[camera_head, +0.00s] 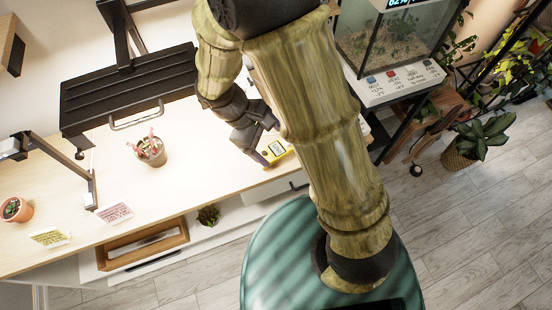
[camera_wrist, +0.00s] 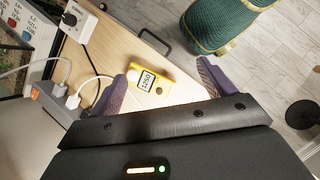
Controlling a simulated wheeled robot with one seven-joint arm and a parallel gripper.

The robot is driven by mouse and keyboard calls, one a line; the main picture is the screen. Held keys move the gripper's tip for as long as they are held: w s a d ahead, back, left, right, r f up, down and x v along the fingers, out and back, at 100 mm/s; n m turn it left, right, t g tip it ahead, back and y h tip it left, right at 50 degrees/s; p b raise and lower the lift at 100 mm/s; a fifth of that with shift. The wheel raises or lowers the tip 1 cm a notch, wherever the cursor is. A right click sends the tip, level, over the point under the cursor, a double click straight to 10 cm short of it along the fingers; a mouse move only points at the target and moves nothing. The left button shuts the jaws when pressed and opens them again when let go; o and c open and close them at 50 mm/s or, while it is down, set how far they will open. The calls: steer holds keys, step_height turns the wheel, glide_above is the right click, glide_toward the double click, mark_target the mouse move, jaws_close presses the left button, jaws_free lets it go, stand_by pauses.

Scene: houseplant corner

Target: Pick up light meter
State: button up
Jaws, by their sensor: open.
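The light meter is a small yellow device with a grey display. In the head view the light meter (camera_head: 275,150) lies on the wooden table, partly covered by my gripper (camera_head: 262,157). In the wrist view the light meter (camera_wrist: 148,84) lies flat, with its display reading near 1250 and a pale round part on its left end. My gripper (camera_wrist: 166,92) is open, its purple fingers spread on either side of the meter. From this view I cannot tell how far above the table the fingertips are. Nothing is held.
A pot with pinkish stems (camera_head: 151,152) stands left of the meter. A black lamp panel (camera_head: 128,90) hangs over the table's back. A glass terrarium (camera_head: 392,45) is at the right. Plugs and cables (camera_wrist: 62,90) lie left of the meter in the wrist view.

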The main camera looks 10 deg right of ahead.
steer(key=a+f+n+t+h+b, duration=0.1)
steer(key=a+f+n+h+b, duration=0.25)
steer(key=f, duration=0.25)
steer(key=n+t+h+b, duration=0.1)
steer(key=n+t+h, duration=0.2)
steer(key=n+t, duration=0.35)
glide_toward(257, 166)
steer(key=shift+n, duration=0.4)
steer(key=r, duration=0.1)
steer(key=a+r, duration=0.1)
steer(key=r, duration=0.2)
steer(key=shift+s+a+r, duration=0.15)
steer(key=shift+s+r, duration=0.15)
steer(key=shift+s, duration=0.05)
steer(key=shift+s+a, duration=0.2)
steer(key=shift+s+a, duration=0.1)
steer(key=p+x, duration=0.1)
steer(key=x, duration=1.1)
steer(key=shift+w+p, duration=0.25)
steer(key=shift+p, duration=0.05)
